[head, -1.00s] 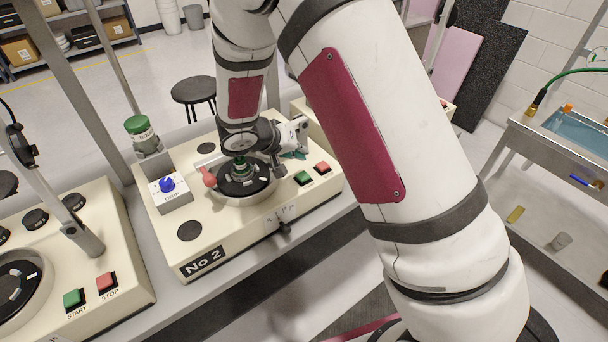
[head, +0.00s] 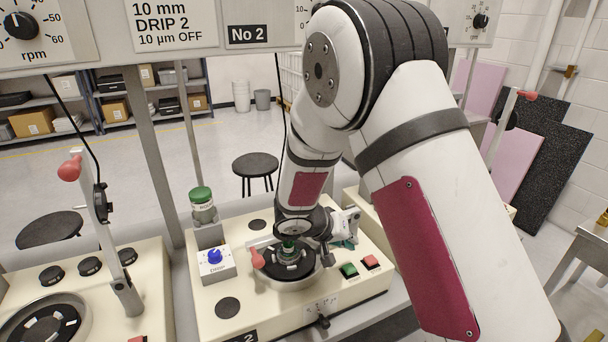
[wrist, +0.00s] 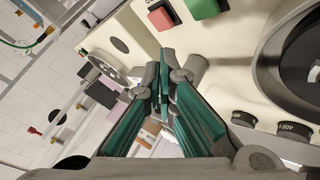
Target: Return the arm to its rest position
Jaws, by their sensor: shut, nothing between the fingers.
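My arm (head: 422,240) reaches over the cream machine marked No 2 (head: 228,318), and its wrist is above the round black plate area of that machine. My gripper (head: 347,241) is at the right of the wrist, small and partly hidden in the head view. In the wrist view the two green-padded fingers of my gripper (wrist: 163,82) come together at their tips with nothing held. Beyond the tips lie the cream machine top and the red button (wrist: 160,17) and green button (wrist: 201,8).
A red-knobbed lever (head: 257,258), a blue-knob box (head: 215,261) and a green-capped bottle (head: 202,205) are close to the wrist. A second machine with an upright arm (head: 118,255) is at left.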

